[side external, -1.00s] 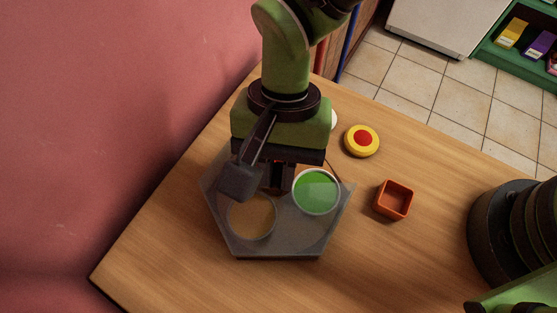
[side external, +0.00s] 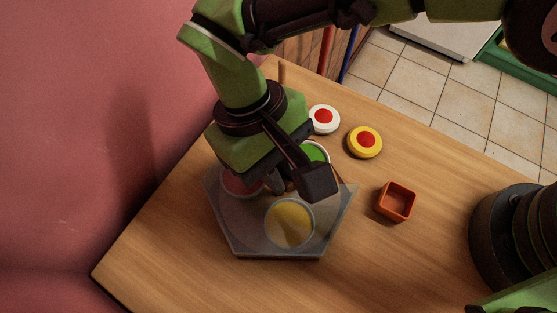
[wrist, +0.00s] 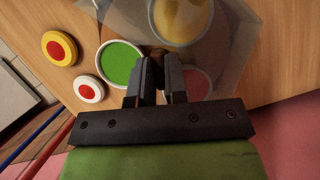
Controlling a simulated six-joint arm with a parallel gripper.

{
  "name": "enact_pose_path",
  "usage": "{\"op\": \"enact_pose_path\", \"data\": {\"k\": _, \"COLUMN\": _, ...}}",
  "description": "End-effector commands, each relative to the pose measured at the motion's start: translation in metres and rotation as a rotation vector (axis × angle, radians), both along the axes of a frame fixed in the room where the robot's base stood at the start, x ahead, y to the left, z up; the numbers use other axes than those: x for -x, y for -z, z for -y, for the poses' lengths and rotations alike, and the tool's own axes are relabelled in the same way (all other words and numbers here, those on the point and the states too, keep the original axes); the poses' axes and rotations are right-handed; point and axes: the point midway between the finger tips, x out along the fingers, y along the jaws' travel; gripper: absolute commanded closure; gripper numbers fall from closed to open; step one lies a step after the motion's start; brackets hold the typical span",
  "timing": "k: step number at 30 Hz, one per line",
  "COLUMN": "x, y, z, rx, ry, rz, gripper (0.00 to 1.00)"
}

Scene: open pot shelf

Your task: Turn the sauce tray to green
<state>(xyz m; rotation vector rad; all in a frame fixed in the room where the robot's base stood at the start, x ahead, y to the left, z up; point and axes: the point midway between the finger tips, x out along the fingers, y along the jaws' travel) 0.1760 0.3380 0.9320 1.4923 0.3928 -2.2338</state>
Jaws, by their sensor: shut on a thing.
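The sauce tray (side external: 245,243) is a grey, see-through, many-sided plate on the table with round sauce bowls. The yellow bowl (side external: 290,223) shows through the plate at the front. The green bowl (side external: 316,153) is at the back right, partly behind my arm. In the wrist view the green bowl (wrist: 121,64) looks bright and uncovered. The red bowl (side external: 242,182) is at the back left; it looks dulled under the plate in the wrist view (wrist: 196,84). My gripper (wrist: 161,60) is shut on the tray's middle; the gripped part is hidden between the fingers.
A white button with a red centre (side external: 323,119) and a yellow one with a red centre (side external: 365,141) lie behind and right of the tray. A small orange square box (side external: 397,202) stands to its right. A pink wall is at left. The front of the table is clear.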

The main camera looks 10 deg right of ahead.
Motion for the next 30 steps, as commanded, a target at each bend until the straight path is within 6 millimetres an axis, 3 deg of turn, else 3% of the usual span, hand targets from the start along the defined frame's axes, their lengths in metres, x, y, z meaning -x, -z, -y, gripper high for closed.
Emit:
{"op": "enact_pose_path", "data": {"k": 12, "x": 0.0002, "y": 0.0, "z": -0.0001, "rx": 0.003, "ry": -0.236, "rz": 0.001, "gripper": 1.0}}
{"op": "enact_pose_path", "data": {"k": 30, "x": 0.0004, "y": -0.0002, "z": -0.0002, "rx": 0.001, "ry": -0.292, "rz": 0.001, "gripper": 1.0}}
